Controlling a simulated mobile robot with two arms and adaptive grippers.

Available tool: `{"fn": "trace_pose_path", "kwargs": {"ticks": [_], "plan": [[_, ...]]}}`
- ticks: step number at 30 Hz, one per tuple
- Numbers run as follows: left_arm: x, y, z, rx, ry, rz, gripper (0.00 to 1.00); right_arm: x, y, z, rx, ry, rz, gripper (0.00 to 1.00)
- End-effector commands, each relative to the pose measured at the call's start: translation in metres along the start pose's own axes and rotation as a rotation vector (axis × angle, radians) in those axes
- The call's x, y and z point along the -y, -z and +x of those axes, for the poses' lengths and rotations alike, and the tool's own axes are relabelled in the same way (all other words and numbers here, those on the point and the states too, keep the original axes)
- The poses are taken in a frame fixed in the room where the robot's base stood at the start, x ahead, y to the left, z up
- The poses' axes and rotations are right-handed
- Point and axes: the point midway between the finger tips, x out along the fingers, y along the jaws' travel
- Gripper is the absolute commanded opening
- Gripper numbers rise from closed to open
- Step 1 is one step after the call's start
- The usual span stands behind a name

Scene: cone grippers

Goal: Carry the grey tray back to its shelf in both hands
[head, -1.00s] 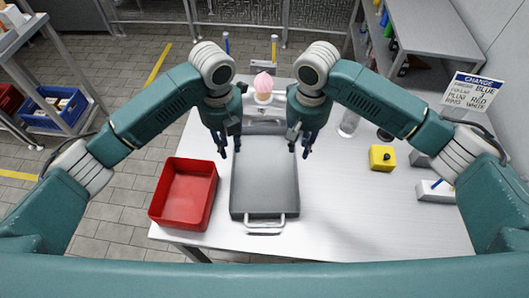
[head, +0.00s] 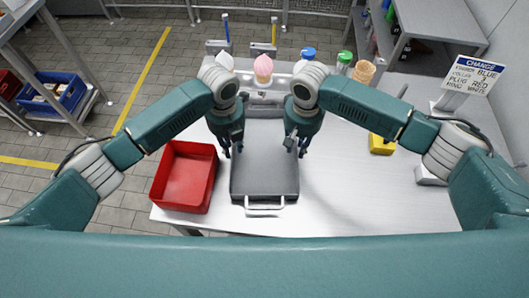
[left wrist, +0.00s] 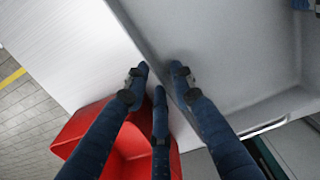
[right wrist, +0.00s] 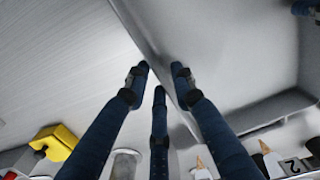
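The grey tray (head: 264,180) lies on the white table, with a bar handle at its near end. My left gripper (head: 230,150) is at the tray's left side. In the left wrist view its fingers (left wrist: 160,70) stand on either side of the tray wall, apart, with no clear grip. My right gripper (head: 297,148) is at the right side. The right wrist view shows its fingers (right wrist: 160,70) likewise apart around the opposite wall. The tray's inside looks empty. A grey shelf unit (head: 440,35) stands at the back right; whether it is the tray's shelf, I cannot tell.
A red bin (head: 185,178) stands close to the tray's left. Several cones and cups, one a pink cone (head: 263,67), stand behind the tray. A yellow block (head: 381,145) and a sign (head: 472,76) are to the right. The table's right front (head: 380,205) is clear.

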Motion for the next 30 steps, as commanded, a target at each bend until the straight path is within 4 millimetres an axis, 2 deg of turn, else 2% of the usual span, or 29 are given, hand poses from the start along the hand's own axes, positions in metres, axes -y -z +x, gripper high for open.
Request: {"fn": "trace_pose_path", "kwargs": {"ticks": [5,14,17,18,30], "plan": [[0.0003,0.0005,0.0129,-0.001,0.0,0.0,0.24,0.0001,-0.0001,0.0127,0.0,0.0,-0.001,0.24],[0.0001,0.0002,0.0146,0.0,0.0,0.001,0.24,0.0002,-0.0002,0.0146,0.0,0.0,-0.002,0.24],[0.0001,0.0002,0.0146,0.0,0.0,0.001,0.08,0.0002,-0.0002,0.0144,0.0,0.0,-0.001,0.08],[0.0002,0.0002,0.0145,0.0,0.0,0.001,0.0,0.0003,-0.0001,0.0144,-0.001,0.0,-0.001,0.0],[0.0033,-0.0004,0.0126,0.003,0.007,0.002,0.0,0.0036,-0.0003,0.0127,-0.001,0.007,-0.004,0.0]]}}
